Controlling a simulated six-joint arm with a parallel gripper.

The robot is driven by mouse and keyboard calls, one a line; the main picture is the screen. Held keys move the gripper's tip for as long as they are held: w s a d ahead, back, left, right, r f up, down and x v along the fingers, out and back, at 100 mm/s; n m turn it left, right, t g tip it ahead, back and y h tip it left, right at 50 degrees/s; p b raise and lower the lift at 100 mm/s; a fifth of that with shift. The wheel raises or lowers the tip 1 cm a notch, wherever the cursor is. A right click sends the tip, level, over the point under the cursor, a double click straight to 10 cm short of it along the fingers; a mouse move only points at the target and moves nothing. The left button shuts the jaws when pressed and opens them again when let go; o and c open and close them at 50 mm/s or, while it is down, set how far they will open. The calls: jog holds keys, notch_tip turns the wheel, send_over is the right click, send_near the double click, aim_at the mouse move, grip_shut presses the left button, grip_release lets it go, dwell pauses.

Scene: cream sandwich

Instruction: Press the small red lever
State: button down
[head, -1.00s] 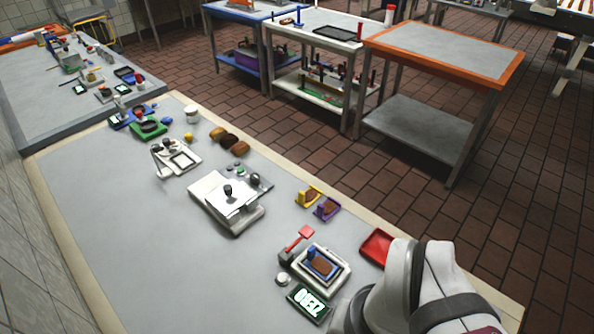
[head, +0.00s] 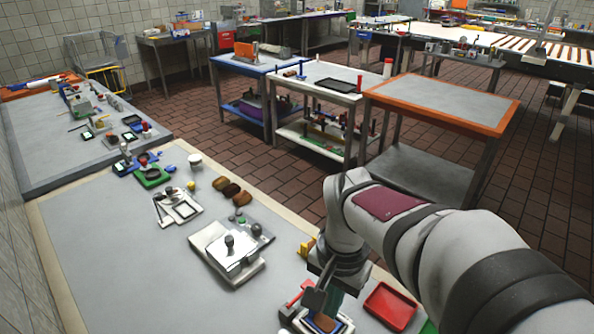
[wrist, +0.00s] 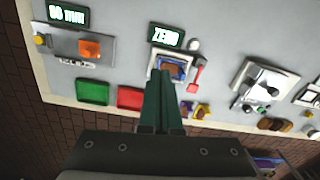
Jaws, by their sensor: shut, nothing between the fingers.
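The small red lever (head: 299,293) stands at the left side of a white-framed device (head: 345,325) near the bottom of the head view. In the wrist view the lever (wrist: 198,73) is right of the device, which holds a blue tray with a brown biscuit (wrist: 172,68). My gripper (head: 326,307) is over the device, beside the lever. In the wrist view its dark green fingers (wrist: 164,78) are together and empty, pointing at the device, left of the lever. They look apart from the lever. The fingers hide part of the device.
A red tray (head: 390,305) lies right of the device. The wrist view shows a green tray (wrist: 93,91), a ZERO display (wrist: 168,37) and a white button (wrist: 194,45). A white press (head: 228,252) stands farther left. Bare counter (head: 130,265) lies left of it.

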jog(key=w+a+f, duration=0.1)
jog(key=w+f, duration=0.2)
jog(key=w, duration=0.5)
jog(key=m+h, duration=0.1)
jog(key=m, duration=0.1)
send_over(298, 296)
jog(key=w+d, duration=0.2)
notch_tip(298, 296, down, 6)
jog(key=shift+s+a+r+t, duration=0.1)
jog(key=shift+s+a+t, duration=0.1)
jog(key=shift+t, duration=0.1)
jog(key=shift+n, duration=0.3)
jog(key=shift+w+d+f, duration=0.1)
jog(key=shift+d+f, duration=0.05)
jog(key=shift+f, duration=1.6)
jog(key=shift+w+d+f, duration=0.1)
jog(key=shift+f, duration=1.6)
notch_tip(298, 296, down, 3)
jog(key=shift+r, duration=0.1)
jog(key=shift+s+a+r, duration=0.25)
jog(key=shift+s+a, duration=0.3)
jog(key=shift+s+a+r, duration=0.25)
jog(key=shift+s+a, duration=0.3)
